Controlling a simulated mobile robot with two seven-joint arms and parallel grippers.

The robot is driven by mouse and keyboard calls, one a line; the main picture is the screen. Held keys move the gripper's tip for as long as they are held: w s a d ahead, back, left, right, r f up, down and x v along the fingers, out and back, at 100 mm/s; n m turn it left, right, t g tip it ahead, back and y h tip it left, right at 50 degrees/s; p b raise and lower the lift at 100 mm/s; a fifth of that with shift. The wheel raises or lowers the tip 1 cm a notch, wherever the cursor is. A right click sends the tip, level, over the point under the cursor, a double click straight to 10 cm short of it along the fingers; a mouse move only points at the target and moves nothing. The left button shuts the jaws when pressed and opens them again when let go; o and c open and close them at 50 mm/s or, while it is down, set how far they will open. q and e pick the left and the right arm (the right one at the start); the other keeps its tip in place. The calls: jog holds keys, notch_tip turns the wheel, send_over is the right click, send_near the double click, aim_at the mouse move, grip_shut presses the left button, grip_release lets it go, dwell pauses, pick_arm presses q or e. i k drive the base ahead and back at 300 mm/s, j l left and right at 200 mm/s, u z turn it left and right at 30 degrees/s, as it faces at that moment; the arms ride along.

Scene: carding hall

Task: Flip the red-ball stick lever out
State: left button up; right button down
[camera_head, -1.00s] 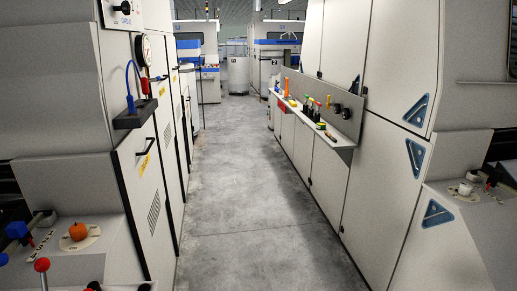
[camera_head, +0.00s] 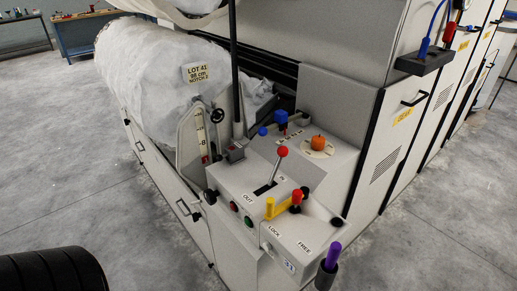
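The red-ball stick lever (camera_head: 282,152) stands on the sloping grey control panel (camera_head: 229,183) at the end of the machine, near the middle of the head view. Its metal stick rises from a dark slot and leans up and to the right, toward the IN label (camera_head: 282,179). The OUT label (camera_head: 248,198) is at the lower left of the slot. Neither of my grippers shows in the head view, and nothing touches the lever.
A yellow handle (camera_head: 270,207) and a red-topped knob (camera_head: 297,197) stand just in front of the lever. Behind are a blue knob (camera_head: 281,117) and an orange knob (camera_head: 318,143). A purple handle (camera_head: 333,255) stands at lower right. A white roll (camera_head: 150,75) lies behind left.

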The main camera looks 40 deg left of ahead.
aim_at(277, 167)
jog(key=i+l+u, duration=0.1)
jog(key=u, duration=0.3)
jog(key=l+u, duration=0.2)
jog(key=u, duration=0.2)
jog(key=l+u, duration=0.2)
jog(key=u, duration=0.25)
jog(key=l+u, duration=0.35)
jog(key=i+l+u, duration=0.1)
jog(key=l+u, duration=0.6)
jog(key=k+j, duration=0.05)
jog(key=j, duration=0.05)
